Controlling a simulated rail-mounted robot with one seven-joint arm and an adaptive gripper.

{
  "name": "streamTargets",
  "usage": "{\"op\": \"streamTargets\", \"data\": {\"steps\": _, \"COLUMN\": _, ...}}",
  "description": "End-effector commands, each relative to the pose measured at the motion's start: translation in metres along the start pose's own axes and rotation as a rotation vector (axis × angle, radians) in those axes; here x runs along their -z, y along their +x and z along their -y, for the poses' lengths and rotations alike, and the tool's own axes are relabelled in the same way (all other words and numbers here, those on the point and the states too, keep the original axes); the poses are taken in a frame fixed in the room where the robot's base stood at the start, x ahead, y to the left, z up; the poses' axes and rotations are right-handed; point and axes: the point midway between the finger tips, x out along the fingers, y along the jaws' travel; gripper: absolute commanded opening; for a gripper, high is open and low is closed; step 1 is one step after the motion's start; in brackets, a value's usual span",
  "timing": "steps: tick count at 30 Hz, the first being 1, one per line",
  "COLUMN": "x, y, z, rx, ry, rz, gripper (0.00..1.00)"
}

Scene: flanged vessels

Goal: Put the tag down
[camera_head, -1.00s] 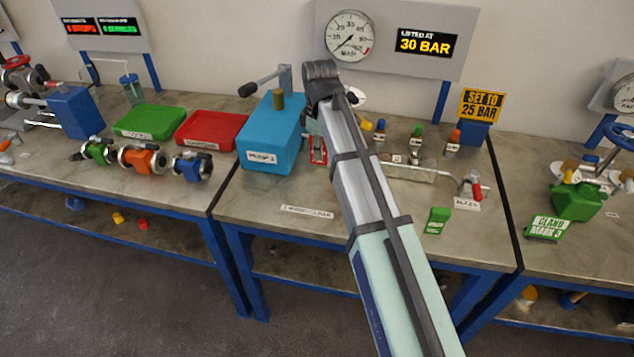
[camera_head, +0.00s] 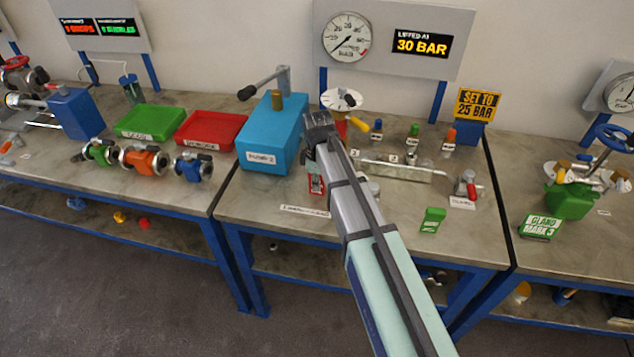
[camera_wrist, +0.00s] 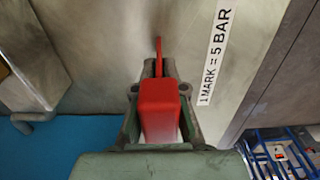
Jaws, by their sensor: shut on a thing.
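My gripper (camera_wrist: 158,115) is shut on a red tag (camera_wrist: 158,95) in the wrist view. The tag is a red block with a thin red strip reaching beyond the fingertips. In the head view the red tag (camera_head: 316,185) shows small beside the right side of the blue pump box, partly hidden by my arm. It is low over the bench (camera_head: 270,190), behind the "1 mark = 5 bar" label. I cannot tell whether the tag touches the bench top.
The blue pump box (camera_head: 268,135) stands close on the left. The label (camera_wrist: 213,55) lies flat nearby. A green block (camera_head: 433,219) and a red-handled valve (camera_head: 466,187) are to the right. Bare bench lies between the label and the green block.

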Motion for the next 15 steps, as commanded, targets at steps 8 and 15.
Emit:
{"op": "streamTargets", "data": {"steps": 8, "x": 0.0001, "y": 0.0019, "z": -0.0002, "rx": -0.001, "ry": 0.000, "rz": 0.000, "gripper": 0.00}}
{"op": "streamTargets", "data": {"steps": 15, "x": 0.0001, "y": 0.0047, "z": -0.0002, "rx": -0.001, "ry": 0.000, "rz": -0.001, "gripper": 0.35}}
